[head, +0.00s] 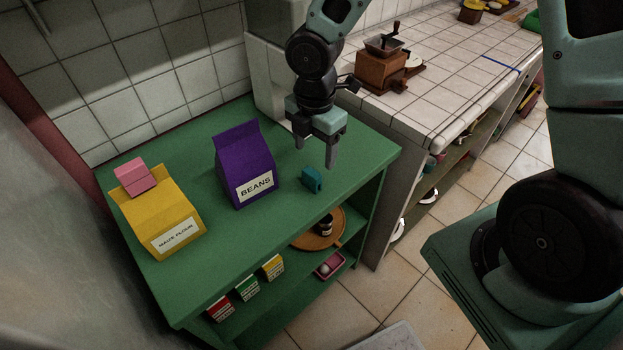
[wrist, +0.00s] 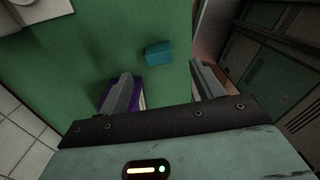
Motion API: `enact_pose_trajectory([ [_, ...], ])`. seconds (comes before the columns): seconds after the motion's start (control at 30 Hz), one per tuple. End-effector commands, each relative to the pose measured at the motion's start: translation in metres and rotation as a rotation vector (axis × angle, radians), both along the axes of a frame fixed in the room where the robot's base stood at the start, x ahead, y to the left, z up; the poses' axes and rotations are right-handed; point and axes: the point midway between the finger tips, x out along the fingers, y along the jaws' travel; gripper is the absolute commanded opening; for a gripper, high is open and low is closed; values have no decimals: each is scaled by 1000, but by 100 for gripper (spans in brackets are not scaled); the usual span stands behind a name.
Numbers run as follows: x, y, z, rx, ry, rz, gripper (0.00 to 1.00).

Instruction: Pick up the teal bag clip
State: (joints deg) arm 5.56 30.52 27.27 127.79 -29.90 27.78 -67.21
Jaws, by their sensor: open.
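The teal bag clip (head: 312,179) is a small block on the green shelf top, right of the purple beans bag. It also shows in the wrist view (wrist: 158,53), beyond the fingertips and between their lines. My gripper (head: 316,157) is open and empty, above the shelf top and just behind the clip in the head view. In the wrist view my gripper's two fingers (wrist: 160,82) are spread wide, and neither touches the clip.
The purple beans bag (head: 243,165) stands left of the clip; part of it shows behind the left finger in the wrist view. A yellow maize flour bag (head: 163,215) with a pink clip (head: 133,177) stands farther left. A tiled counter (head: 440,75) adjoins the shelf at right.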

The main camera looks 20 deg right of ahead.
Motion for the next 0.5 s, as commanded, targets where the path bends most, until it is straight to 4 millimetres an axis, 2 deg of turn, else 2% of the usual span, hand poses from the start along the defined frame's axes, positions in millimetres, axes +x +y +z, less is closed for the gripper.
enact_pose_trajectory([
  [0.03, -1, 1, -11, -1, 4, 4, 66],
  [0.1, -1, 0, -20, -2, 4, 1, 66],
  [0.37, 0, 2, -38, 0, 2, 1, 66],
  [0.5, 0, 5, -59, -2, 5, 3, 66],
])
